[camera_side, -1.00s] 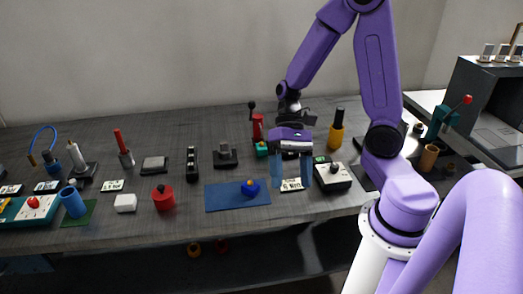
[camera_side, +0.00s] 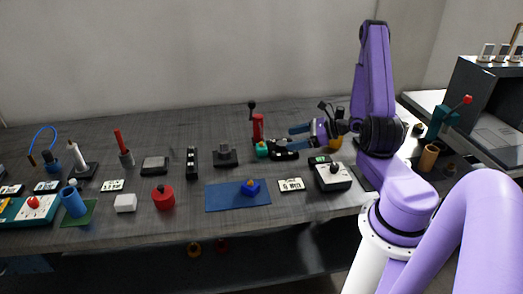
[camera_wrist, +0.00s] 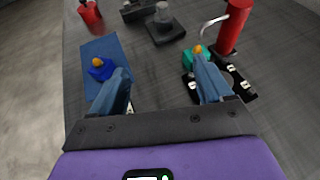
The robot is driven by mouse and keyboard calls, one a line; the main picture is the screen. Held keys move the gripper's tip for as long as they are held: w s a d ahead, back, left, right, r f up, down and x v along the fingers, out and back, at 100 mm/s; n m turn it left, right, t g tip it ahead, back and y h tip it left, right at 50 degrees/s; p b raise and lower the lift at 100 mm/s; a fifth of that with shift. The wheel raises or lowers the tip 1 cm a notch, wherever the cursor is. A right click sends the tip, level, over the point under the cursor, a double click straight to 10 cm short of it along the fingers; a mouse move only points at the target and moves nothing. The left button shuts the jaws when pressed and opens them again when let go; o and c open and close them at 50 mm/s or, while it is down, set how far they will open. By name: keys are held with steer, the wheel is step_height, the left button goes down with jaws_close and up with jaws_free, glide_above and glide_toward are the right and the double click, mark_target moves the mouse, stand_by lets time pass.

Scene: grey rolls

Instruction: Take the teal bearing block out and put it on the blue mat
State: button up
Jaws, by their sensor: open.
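The teal bearing block (camera_side: 262,149) sits at the foot of a red upright tool toward the back of the bench. In the wrist view, the teal block (camera_wrist: 188,62) shows an orange top and is partly hidden behind my right finger. My gripper (camera_side: 284,142) is open, low and turned sideways, to the right of the block. In the wrist view, my gripper (camera_wrist: 160,66) has nothing between its fingers. The blue mat (camera_side: 222,199) lies near the front edge, with a blue block (camera_side: 250,187) with an orange top on it.
The red upright tool (camera_side: 257,128) rises beside the teal block, with a black base (camera_side: 285,155) to its right. A grey fixture (camera_side: 225,155) stands to the left. A white box with a black knob (camera_side: 333,177) stands at right. The mat's left half is bare.

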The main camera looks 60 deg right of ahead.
steer(key=s+d+f+m+t+h, duration=0.1)
steer(key=s+d+f+m+h, duration=0.15)
steer(key=d, duration=0.25)
glide_toward(263, 145)
steer(key=w, duration=0.2)
steer(key=w+a+f+m, duration=0.1)
steer(key=shift+w+h, duration=0.3)
steer(key=shift+h, duration=0.05)
steer(key=shift+f+x, duration=0.1)
steer(key=shift+x, duration=1.25)
steer(key=shift+f+x, duration=0.15)
steer(key=shift+x, duration=1.2)
steer(key=shift+s, duration=0.15)
steer(key=c, duration=1.1)
steer(key=shift+r, duration=0.1)
steer(key=shift+c, duration=0.2)
steer(key=shift+r, duration=0.1)
